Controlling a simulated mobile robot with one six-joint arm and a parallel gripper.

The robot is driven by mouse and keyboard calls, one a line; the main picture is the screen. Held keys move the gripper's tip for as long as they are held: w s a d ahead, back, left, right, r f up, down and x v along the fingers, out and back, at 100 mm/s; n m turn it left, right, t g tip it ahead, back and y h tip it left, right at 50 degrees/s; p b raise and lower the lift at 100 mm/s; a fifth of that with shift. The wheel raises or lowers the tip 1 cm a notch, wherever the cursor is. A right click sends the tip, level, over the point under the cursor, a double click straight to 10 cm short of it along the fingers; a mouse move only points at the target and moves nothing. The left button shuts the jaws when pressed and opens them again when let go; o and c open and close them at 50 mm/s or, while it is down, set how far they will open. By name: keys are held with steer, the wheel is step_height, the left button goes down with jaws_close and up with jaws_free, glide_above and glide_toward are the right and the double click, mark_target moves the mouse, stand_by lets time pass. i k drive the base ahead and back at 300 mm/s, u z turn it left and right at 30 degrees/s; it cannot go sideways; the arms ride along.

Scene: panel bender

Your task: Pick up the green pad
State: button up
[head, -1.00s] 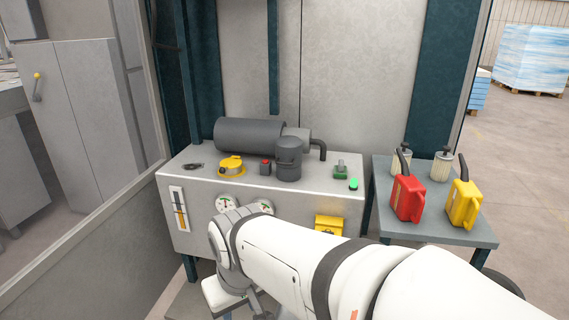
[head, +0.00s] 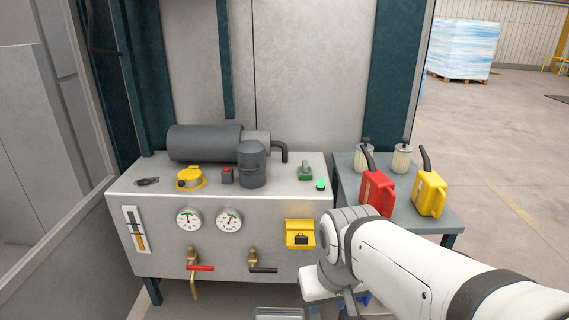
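No flat green pad can be made out for certain. Two green things stand on top of the grey tank unit (head: 220,215): a small green block with a grey upper part (head: 305,172), and a bright green round piece (head: 320,184) near the front right edge. I cannot tell whether either is the pad. My white arm reaches in from the lower right and hides the floor below the unit's right end. Its far end bends down in front of the unit's lower right corner. My gripper's fingers do not show.
A yellow box (head: 299,235), two gauges and two valve handles, red (head: 200,268) and black (head: 263,270), project from the unit's front. A side table (head: 440,220) carries a red can (head: 376,192), a yellow can (head: 429,193) and two filters. Floor at the right is open.

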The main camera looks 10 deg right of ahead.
mark_target(305, 172)
steer(key=u, duration=0.05)
steer(key=i, duration=1)
steer(key=z, duration=0.05)
